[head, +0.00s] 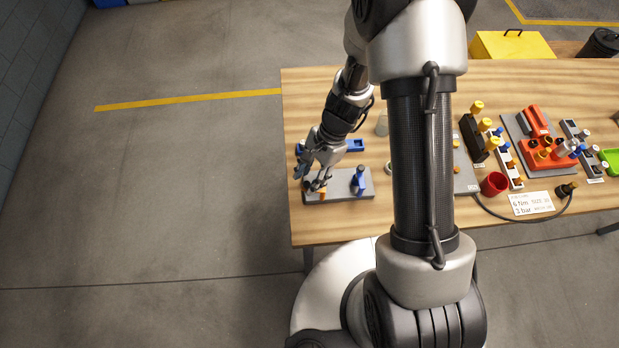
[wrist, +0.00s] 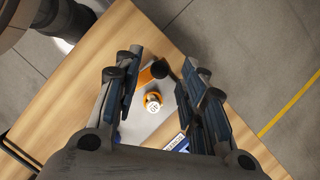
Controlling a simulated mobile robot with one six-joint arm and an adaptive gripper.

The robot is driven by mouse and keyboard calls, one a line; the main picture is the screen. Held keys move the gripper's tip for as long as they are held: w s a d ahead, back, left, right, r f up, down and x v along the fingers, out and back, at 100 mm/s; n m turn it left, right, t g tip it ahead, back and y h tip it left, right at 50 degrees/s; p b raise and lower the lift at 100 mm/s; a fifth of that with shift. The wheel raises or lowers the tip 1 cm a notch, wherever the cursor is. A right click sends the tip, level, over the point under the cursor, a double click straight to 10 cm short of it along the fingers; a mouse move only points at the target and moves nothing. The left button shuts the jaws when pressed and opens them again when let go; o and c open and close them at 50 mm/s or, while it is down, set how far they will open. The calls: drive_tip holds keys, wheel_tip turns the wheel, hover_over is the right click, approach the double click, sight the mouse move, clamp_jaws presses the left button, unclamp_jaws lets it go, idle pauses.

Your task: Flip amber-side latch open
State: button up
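A grey plate (head: 340,196) lies at the table's left front corner. An orange part (head: 323,194) sits near its left end and a blue upright part (head: 359,181) near its right. My gripper (head: 316,184) is low over the plate's left end, right by the orange part and partly hiding it. In the wrist view my gripper (wrist: 162,66) has its fingers spread, with a clear gap. An orange piece (wrist: 146,76) and a white-topped round part with an amber rim (wrist: 153,101) show between the fingers, on the grey plate (wrist: 135,128). Whether a fingertip touches the orange piece, I cannot tell.
A blue holder (head: 350,146) lies behind the plate. A red cup (head: 494,184), a white label card (head: 531,203), a red-orange block (head: 548,155) and a green tray (head: 611,160) stand farther right. Bare wood (head: 310,100) lies at the back left.

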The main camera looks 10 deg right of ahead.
drive_tip(key=shift+s+a+f, duration=0.1)
drive_tip(key=shift+f, duration=0.2)
drive_tip(key=shift+c, duration=0.4)
clamp_jaws()
